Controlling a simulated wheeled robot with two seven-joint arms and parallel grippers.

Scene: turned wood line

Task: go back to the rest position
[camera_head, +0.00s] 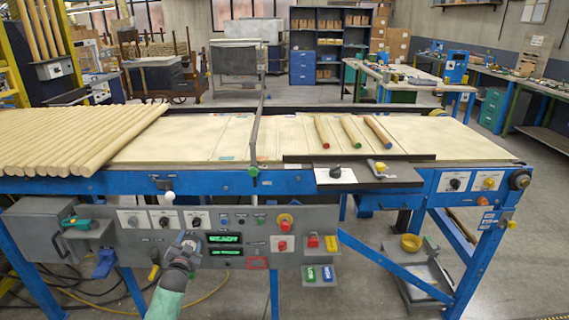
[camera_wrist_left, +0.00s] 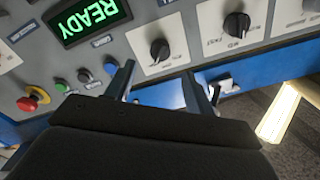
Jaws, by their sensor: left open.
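My left gripper (camera_head: 186,241) is in front of the grey control panel (camera_head: 130,243), left of the green-lit display (camera_head: 225,239). In the left wrist view the two fingers of the left gripper (camera_wrist_left: 160,88) stand apart with nothing between them. The display reads READY in that view (camera_wrist_left: 90,18). A black knob (camera_wrist_left: 160,49) on a white plate lies beyond the fingertips; I cannot tell whether they touch the panel. My right gripper is not in view.
The blue-framed line (camera_head: 300,182) carries several wooden rods (camera_head: 75,138) at left and three turned pieces (camera_head: 351,132) at right. A red emergency button (camera_head: 285,220) sticks out of the panel. Floor shows beyond the line.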

